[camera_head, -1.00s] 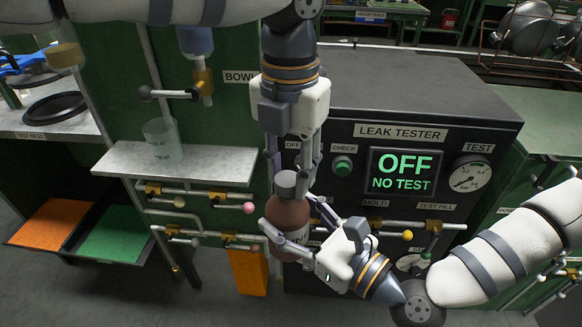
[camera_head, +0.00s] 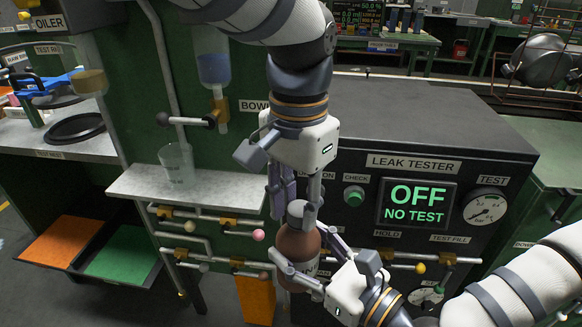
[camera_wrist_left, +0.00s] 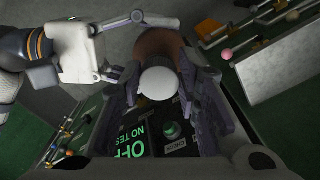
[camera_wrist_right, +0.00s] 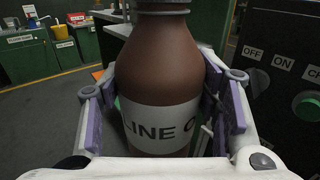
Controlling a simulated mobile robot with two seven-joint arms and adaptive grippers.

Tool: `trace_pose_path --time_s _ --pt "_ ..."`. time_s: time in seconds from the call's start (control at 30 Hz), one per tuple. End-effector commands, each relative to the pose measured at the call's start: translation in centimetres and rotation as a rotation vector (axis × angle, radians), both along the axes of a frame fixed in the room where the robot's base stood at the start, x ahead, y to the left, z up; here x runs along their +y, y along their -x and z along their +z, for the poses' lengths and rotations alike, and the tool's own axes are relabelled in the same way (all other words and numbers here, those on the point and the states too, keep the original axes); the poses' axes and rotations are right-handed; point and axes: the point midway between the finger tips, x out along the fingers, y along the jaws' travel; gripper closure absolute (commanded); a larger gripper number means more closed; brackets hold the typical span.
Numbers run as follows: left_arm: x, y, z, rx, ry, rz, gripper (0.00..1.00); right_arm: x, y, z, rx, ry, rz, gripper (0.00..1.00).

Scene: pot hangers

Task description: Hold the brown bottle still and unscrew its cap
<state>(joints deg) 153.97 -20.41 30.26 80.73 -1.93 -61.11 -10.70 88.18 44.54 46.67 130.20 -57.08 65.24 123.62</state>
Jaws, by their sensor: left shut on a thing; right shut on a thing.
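The brown bottle (camera_head: 296,246) is upright in front of the leak tester, with a white label (camera_wrist_right: 160,122) around its lower body. Its grey cap (camera_head: 297,211) is on the neck; it shows as a pale disc in the left wrist view (camera_wrist_left: 158,83). My left gripper (camera_head: 294,199) comes down from above and is shut on the cap, one finger on each side. My right gripper (camera_head: 304,262) is shut on the bottle's body from the right and front; its fingers flank the bottle in the right wrist view (camera_wrist_right: 165,95). Whether the cap's thread is loose cannot be seen.
The leak tester (camera_head: 420,163) stands close behind and right, its display reading OFF. A shelf (camera_head: 200,197) with a clear beaker (camera_head: 177,163) is at the left, above pipes with small valves. An orange tray (camera_head: 60,241) and a green tray (camera_head: 122,260) lie lower left.

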Motion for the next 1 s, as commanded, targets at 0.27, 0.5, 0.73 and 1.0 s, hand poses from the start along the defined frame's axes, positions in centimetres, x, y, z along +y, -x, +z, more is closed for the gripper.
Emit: trace_pose_path --time_s 0.27,0.5,0.73,1.0 --pt "0.3 -0.6 0.2 -0.022 -0.007 0.036 1.0 0.2 0.3 0.2 -0.004 -0.002 0.009 1.0" --pt "0.3 -0.5 0.2 -0.02 -0.005 0.034 0.5 0.1 0.2 0.2 -0.003 -0.003 0.006 1.0" --pt "0.2 -0.5 1.4 -0.017 -0.002 0.033 0.5 0.0 0.1 0.1 -0.002 -0.002 0.002 1.0" --pt "0.2 -0.3 4.7 -0.012 -0.004 0.027 0.51 0.0 0.1 0.1 -0.002 -0.002 0.001 1.0"
